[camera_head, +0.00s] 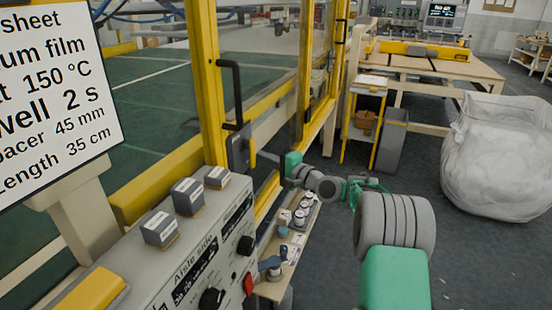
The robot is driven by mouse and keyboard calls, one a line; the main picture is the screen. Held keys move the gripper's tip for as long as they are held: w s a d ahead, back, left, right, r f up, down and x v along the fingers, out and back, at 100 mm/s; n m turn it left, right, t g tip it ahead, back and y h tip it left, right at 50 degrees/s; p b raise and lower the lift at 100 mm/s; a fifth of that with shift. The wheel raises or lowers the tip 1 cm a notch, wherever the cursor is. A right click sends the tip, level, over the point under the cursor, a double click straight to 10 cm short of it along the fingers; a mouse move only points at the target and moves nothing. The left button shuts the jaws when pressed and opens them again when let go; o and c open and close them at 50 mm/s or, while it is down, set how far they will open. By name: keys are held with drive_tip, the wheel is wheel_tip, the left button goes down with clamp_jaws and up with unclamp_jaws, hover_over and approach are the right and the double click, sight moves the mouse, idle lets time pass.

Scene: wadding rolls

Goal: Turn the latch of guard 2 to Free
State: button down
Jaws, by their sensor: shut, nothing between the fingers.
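A yellow-framed guard door stands left of centre, with a black bar handle (234,95) on its post. Below the handle sits a dark grey latch box (238,150). I cannot read a guard number or any Free marking on it. My gripper (262,156) is just right of the latch box, pointing left at it, with its fingers shut and nothing seen between them. It overlaps the box's right edge in the picture; I cannot tell whether it touches. The latch's turning part is not clear at this size.
A control panel (190,270) with knobs and small grey blocks fills the lower left. A narrow shelf (285,268) with small jars lies below my forearm. A white bag (500,160) stands at right. A small yellow-legged stand (366,110) is behind. Floor at lower right is clear.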

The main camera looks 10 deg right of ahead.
drive_tip(key=shift+s+a, duration=0.5)
drive_tip(key=shift+s, duration=0.25)
